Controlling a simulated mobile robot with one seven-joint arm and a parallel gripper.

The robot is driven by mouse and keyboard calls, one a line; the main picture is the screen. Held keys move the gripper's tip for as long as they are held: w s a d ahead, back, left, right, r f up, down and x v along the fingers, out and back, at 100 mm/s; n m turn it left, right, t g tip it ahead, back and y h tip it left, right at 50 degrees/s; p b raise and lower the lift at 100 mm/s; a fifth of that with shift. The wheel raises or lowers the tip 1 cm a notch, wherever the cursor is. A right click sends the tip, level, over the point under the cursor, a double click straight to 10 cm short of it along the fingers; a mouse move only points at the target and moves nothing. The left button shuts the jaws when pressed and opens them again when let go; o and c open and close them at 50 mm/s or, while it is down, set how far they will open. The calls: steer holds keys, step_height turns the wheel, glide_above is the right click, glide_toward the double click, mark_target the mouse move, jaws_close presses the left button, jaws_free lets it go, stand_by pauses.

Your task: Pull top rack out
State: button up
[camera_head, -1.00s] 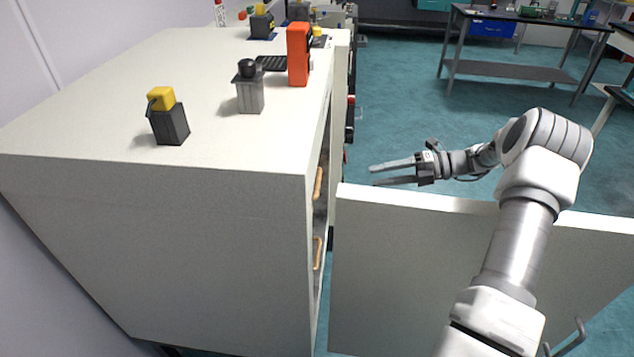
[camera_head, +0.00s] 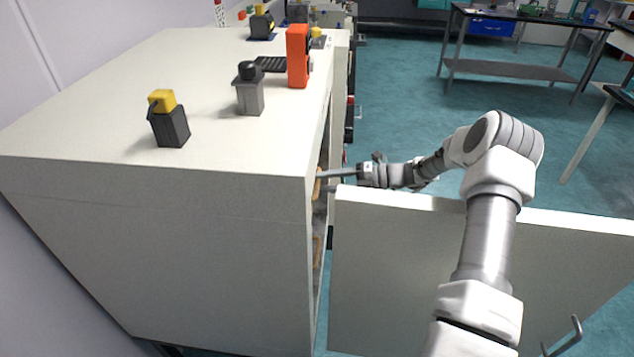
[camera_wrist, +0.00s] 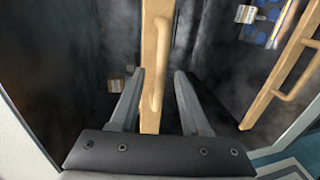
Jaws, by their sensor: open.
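The top rack (camera_head: 317,187) is a pale wooden bar with a handle, at the open side of the white cabinet (camera_head: 200,260). In the wrist view the top rack (camera_wrist: 154,45) runs up the middle, and its handle (camera_wrist: 157,88) lies between my two fingers. My gripper (camera_wrist: 160,74) is open around the handle, with gaps visible on both sides. In the head view my gripper (camera_head: 324,176) reaches in at the cabinet opening, and its fingertips are partly hidden by the cabinet edge. A lower rack (camera_head: 317,250) sits beneath; it also shows at right in the wrist view (camera_wrist: 285,68).
The open cabinet door (camera_head: 430,270) stands below my forearm, close under it.

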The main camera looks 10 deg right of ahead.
steer(key=shift+x, duration=1.3)
jaws_close()
stand_by(0.5)
